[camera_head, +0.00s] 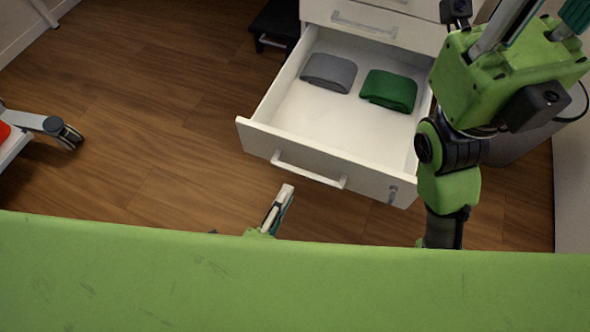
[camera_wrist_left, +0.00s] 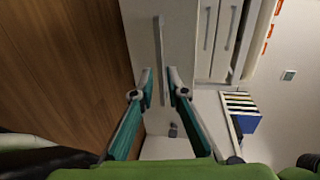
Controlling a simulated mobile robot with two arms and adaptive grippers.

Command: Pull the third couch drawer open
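A white drawer (camera_head: 316,160) is pulled out from a white drawer unit. A bar handle (camera_head: 308,169) runs along its front, with a lock near the right end. In the left wrist view the handle (camera_wrist_left: 161,60) stands upright, beyond and between the fingertips. My left gripper (camera_head: 279,208) is just in front of the drawer front; its fingers (camera_wrist_left: 162,80) are apart and hold nothing. I cannot see it touching the handle. My right gripper (camera_head: 545,20) is at the upper right of the head view, beside the unit, with its fingertips cut off by the frame.
A grey folded cloth (camera_head: 328,72) and a green folded cloth (camera_head: 389,90) lie inside the drawer. Closed drawers (camera_head: 380,22) sit above it. Wooden floor (camera_head: 150,120) is clear to the left, with a wheeled base (camera_head: 48,126) at the far left.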

